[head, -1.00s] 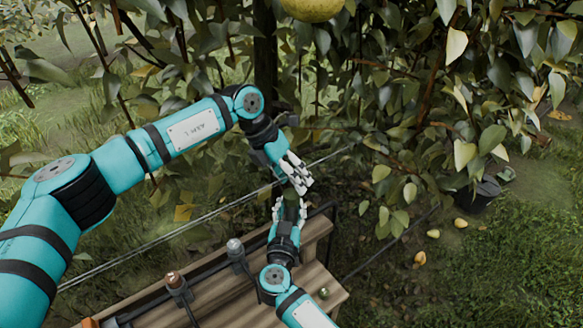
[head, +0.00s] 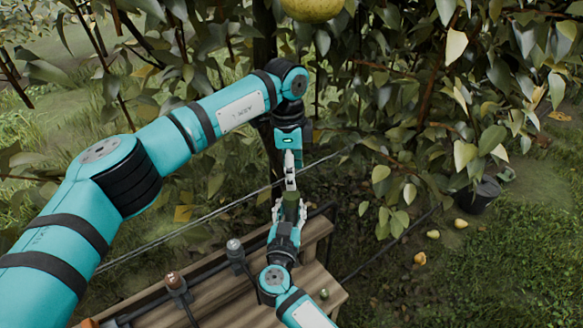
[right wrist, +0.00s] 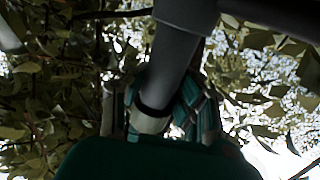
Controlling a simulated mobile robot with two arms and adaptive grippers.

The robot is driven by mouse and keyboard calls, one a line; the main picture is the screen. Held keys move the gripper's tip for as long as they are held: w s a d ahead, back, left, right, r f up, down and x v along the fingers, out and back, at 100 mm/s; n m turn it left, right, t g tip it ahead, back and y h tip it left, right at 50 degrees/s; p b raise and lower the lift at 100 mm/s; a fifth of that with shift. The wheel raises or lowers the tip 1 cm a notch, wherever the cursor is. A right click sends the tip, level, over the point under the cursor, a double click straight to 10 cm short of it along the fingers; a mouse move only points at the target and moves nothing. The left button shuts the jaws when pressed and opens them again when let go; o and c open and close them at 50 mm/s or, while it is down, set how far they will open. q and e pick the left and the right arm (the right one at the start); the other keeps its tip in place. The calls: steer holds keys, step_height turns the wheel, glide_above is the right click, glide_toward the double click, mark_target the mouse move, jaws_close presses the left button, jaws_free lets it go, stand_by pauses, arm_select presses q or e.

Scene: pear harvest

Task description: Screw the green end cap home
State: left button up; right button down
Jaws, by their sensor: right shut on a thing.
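My right gripper (head: 289,212) comes up from the bottom in the head view. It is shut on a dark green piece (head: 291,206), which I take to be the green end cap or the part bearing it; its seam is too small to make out. My left gripper (head: 290,172) points down right above it. Its fingers look edge-on, so their opening and any contact with the green piece are unclear. In the right wrist view a dark green surface (right wrist: 155,160) fills the bottom, and a grey tube-like part with a pale ring stands above it.
A wooden bench (head: 318,232) lies below, with a grey-topped post (head: 235,246), a copper-topped post (head: 173,281) and a small green round thing (head: 324,294). A thin wire crosses behind. Leaves and a hanging pear (head: 312,8) are above. A dark bucket (head: 482,195) stands right.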

mark_target(291, 193)
arm_select(q)
steer(key=n, duration=0.3)
steer(key=shift+r+n+y, duration=0.25)
steer(key=shift+n+y, duration=0.05)
arm_select(e)
steer(key=shift+s+a+f, duration=0.1)
steer(key=shift+s+f, duration=0.05)
steer(key=shift+f, duration=0.15)
arm_select(q)
steer(key=shift+f, duration=4.05)
steer(key=shift+a, duration=0.1)
jaws_close()
steer(key=shift+o, duration=0.3)
jaws_free()
